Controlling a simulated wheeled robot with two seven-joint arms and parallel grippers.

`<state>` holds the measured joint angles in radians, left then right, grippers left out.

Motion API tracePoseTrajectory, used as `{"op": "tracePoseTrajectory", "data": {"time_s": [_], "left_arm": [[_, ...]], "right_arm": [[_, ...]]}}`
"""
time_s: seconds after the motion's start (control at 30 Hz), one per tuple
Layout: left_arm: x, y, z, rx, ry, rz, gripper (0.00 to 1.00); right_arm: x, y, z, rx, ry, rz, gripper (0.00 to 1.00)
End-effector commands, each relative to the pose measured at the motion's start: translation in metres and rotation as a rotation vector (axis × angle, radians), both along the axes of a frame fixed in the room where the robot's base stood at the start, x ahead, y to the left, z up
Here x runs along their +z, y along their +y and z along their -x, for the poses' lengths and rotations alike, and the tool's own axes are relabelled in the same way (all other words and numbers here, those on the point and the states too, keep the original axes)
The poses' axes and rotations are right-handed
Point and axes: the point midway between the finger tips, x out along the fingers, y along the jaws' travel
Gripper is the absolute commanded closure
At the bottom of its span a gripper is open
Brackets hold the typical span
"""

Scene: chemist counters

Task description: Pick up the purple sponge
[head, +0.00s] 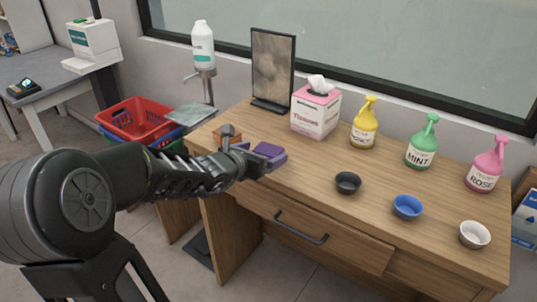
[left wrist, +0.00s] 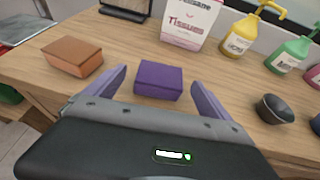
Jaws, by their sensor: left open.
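The purple sponge (head: 268,150) lies on the left part of the wooden counter in the head view. In the left wrist view the purple sponge (left wrist: 158,80) sits between the two finger pads, at their far ends. My left gripper (head: 258,158) is open, with one finger on each side of the sponge; I cannot tell whether either finger touches it. It also shows in the left wrist view (left wrist: 160,92). The gripper hides part of the sponge in the head view. My right gripper is in neither view.
An orange-brown sponge (left wrist: 73,56) lies left of the purple one. A tissue box (head: 315,111) stands behind. Yellow (head: 364,127), green (head: 421,148) and pink (head: 486,168) bottles line the back. Black (head: 347,183), blue (head: 407,207) and white (head: 474,235) bowls stand in front.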

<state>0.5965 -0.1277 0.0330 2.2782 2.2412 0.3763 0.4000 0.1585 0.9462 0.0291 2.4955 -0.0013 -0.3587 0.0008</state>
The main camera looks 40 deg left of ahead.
Motion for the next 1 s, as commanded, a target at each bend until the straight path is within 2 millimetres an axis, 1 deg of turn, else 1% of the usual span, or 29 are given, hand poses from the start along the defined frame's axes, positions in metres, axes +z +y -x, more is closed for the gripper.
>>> {"op": "tracePoseTrajectory", "data": {"time_s": [0.1,0.2,0.3,0.87,0.9,1.0], "left_arm": [[-0.008,0.001,-0.018,0.0,0.002,0.002,0.06],[-0.013,0.003,-0.03,0.001,0.002,0.002,0.06],[-0.015,0.004,-0.035,0.0,0.001,0.001,0.06],[-0.014,0.004,-0.035,0.0,0.0,0.001,0.06],[-0.014,0.004,-0.035,0.0,0.0,0.001,0.07],[-0.014,0.004,-0.035,0.0,0.0,0.001,0.15]], "right_arm": [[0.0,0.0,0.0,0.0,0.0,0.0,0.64],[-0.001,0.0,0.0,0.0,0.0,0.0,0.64],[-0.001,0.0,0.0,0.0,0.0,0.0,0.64],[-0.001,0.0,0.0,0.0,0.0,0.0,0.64],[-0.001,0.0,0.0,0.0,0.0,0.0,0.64],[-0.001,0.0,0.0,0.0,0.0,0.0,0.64]]}}
